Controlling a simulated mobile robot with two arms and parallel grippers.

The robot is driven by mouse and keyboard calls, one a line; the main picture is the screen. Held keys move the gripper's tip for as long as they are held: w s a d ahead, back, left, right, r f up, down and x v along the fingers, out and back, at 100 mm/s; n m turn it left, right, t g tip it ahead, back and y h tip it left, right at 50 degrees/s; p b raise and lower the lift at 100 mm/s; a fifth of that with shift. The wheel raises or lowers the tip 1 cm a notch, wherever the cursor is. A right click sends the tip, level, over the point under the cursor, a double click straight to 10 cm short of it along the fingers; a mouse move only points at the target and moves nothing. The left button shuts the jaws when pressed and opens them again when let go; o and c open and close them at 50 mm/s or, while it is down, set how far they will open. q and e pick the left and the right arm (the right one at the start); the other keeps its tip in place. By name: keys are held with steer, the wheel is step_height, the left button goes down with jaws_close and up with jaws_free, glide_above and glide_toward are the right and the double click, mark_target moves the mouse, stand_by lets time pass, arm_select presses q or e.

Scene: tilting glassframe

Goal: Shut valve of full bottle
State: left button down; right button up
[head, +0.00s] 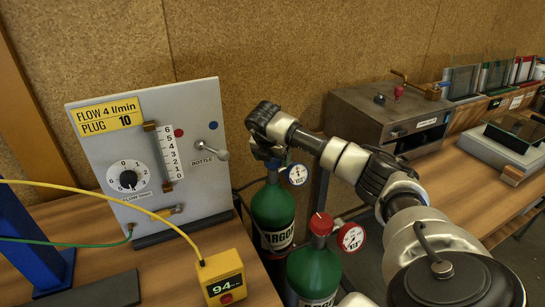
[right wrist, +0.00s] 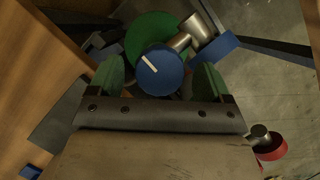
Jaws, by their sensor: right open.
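Two green bottles stand beside the table. The rear bottle (head: 273,212) reads ARGON and has a blue-rimmed gauge (head: 297,174). The front bottle (head: 314,272) has a red valve knob (head: 320,224) and a red-rimmed gauge (head: 351,238). The gauge needles are too small to read surely. My left gripper is not in view.
A grey flow panel (head: 200,120) with a dial and lever stands on the table at left. A yellow meter (head: 222,278) reading 94 sits in front, with a yellow cable crossing the panel. A metal box (head: 385,110) stands behind my right arm.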

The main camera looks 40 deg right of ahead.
steer(key=b+v, duration=0.1)
steer(key=v, duration=0.9)
steer(key=shift+r+b, duration=0.35)
steer(key=shift+b, duration=0.05)
steer(key=shift+a, duration=0.15)
